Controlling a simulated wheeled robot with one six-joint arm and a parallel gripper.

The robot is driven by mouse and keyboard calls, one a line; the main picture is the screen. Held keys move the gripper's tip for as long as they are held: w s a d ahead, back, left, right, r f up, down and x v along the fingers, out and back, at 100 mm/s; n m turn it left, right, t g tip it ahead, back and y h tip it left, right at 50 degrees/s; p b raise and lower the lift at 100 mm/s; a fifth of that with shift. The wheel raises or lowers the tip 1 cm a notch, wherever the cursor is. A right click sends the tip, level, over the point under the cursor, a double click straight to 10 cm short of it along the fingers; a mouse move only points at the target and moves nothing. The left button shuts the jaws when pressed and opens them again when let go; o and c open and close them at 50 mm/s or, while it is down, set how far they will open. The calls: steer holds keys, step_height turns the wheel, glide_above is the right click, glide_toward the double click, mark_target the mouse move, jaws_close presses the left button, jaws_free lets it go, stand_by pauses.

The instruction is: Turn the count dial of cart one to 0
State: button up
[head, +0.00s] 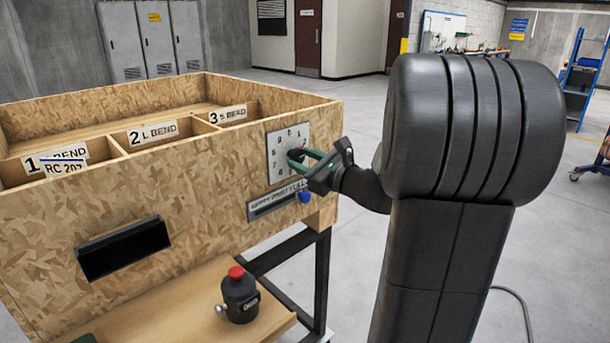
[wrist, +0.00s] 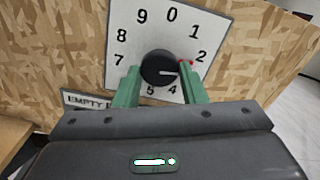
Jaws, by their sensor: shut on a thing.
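The count dial is a black round knob (wrist: 158,67) on a white number plate (wrist: 126,36), on the chipboard side of the cart. In the wrist view 0 is at the top of the plate. A small red mark shows beside the 2. My gripper (wrist: 160,76) has its green fingers on either side of the knob, shut on it. In the head view my gripper (head: 311,160) reaches the plate (head: 279,150) from the right.
A label holder (head: 277,200) with a blue knob (head: 305,197) sits below the dial. The cart top has bins labelled 1, 2 L BEND and 3 S BEND (head: 228,115). A black device with a red button (head: 239,295) stands on the lower shelf.

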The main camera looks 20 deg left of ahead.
steer(key=n+b, duration=0.1)
steer(key=b, duration=0.1)
steer(key=n+b, duration=0.3)
steer(key=b, duration=0.1)
steer(key=shift+f+n, duration=0.3)
steer(key=shift+n, duration=0.1)
steer(key=n+b, duration=0.4)
steer(key=b, duration=0.1)
steer(key=shift+n+b, duration=0.3)
steer(key=shift+b, duration=0.1)
steer(key=n+b, duration=0.4)
steer(key=b, duration=0.1)
steer(key=shift+r, duration=0.15)
steer(key=shift+r+n+b, duration=0.2)
steer(key=shift+n+b, duration=1.2)
steer(key=shift+b, duration=0.05)
steer(key=o, duration=1)
steer(key=shift+r, duration=0.1)
steer(key=p+v, duration=0.1)
steer(key=v, duration=1.3)
steer(key=shift+w, duration=0.1)
